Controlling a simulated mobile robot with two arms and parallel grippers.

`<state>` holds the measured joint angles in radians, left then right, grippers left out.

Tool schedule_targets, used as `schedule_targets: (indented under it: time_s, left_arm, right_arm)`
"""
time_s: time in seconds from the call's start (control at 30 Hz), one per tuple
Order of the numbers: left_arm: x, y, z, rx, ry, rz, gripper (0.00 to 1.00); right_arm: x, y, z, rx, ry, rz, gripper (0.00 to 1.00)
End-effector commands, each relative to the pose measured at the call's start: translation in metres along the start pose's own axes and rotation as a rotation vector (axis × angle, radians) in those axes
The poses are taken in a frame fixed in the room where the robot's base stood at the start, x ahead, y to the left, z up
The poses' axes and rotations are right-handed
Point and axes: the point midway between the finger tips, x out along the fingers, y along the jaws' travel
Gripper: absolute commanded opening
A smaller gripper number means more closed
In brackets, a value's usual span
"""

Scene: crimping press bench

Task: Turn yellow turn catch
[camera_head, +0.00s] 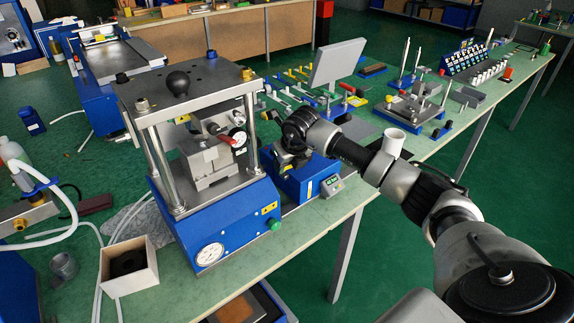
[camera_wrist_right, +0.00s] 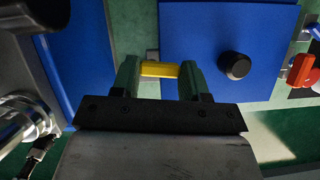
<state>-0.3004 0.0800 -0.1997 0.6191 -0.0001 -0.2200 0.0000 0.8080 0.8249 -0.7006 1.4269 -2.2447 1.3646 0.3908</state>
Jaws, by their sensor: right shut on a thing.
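The yellow turn catch (camera_wrist_right: 160,69) shows in the right wrist view as a small yellow bar at the edge of a blue panel (camera_wrist_right: 205,35). My right gripper (camera_wrist_right: 158,76) has one finger at each end of the bar and is shut on it. In the head view my right gripper (camera_head: 288,158) points down over a small blue unit (camera_head: 292,186) just right of the press. The catch itself is hidden there, behind the gripper and wrist. My left gripper is in neither view.
The press (camera_head: 220,220), with metal columns, a black ball knob and a gauge, stands close left of my right gripper. A black knob (camera_wrist_right: 235,65) sits on the blue panel. A white box (camera_head: 130,268) stands front left.

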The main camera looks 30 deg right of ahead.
Motion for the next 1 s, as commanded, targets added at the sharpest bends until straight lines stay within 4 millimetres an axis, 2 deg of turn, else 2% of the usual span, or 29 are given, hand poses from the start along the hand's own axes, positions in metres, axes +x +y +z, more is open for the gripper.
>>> schedule_targets:
  time_s: [0.03,0.2,0.5,0.53,0.67,0.7,1.0]
  left_arm:
    - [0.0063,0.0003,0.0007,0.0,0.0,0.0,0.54]
    - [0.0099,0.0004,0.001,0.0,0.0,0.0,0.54]
    - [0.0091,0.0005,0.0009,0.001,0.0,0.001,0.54]
    - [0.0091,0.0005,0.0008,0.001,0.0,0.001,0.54]
    - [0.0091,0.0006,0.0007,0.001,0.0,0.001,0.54]
    - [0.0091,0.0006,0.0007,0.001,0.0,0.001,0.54]
    - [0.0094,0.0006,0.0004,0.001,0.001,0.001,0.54]
  right_arm:
    - [0.0023,-0.0016,0.0001,-0.035,-0.002,0.013,0.21]
    - [0.0012,-0.0018,0.0014,-0.122,-0.003,0.049,0.21]
    - [0.0,-0.0012,0.0019,-0.134,-0.003,0.054,0.21]
    - [0.0,-0.0012,0.0019,-0.133,-0.003,0.054,0.48]
    - [0.0001,-0.0012,0.0018,-0.133,-0.003,0.054,0.68]
    - [0.0001,-0.0011,0.0018,-0.133,-0.003,0.054,0.7]
    - [-0.0021,-0.0013,0.0018,-0.132,-0.003,0.054,0.7]
